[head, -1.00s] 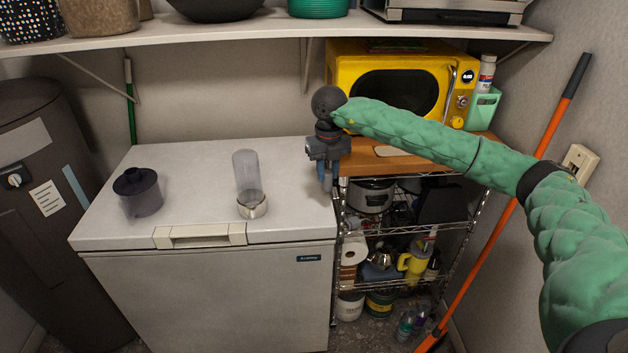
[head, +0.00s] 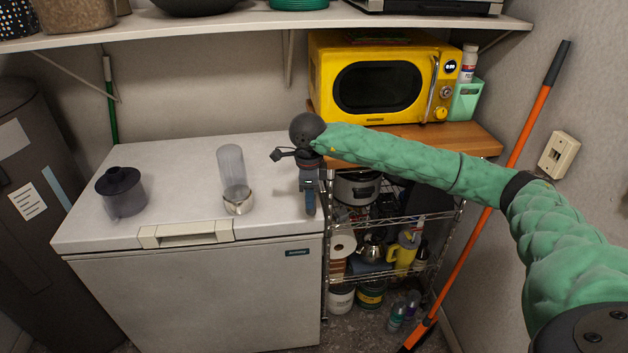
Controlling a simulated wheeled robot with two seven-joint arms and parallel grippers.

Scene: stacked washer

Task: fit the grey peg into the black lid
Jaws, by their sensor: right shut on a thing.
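The black lid (head: 118,181) sits on a clear, dark-tinted bowl (head: 126,203) at the left of the white chest top. My right gripper (head: 310,206) points down over the chest's right edge, well to the right of the lid. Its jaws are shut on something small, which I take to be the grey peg. The peg itself is mostly hidden by the fingers and too small to make out. My left gripper is not in view.
A clear cylinder (head: 231,166) with a metal cup (head: 238,202) at its base stands on the chest (head: 185,172) between lid and gripper. A yellow microwave (head: 345,112) on a wooden top and a wire rack are at the right. A shelf (head: 250,22) overhangs the back.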

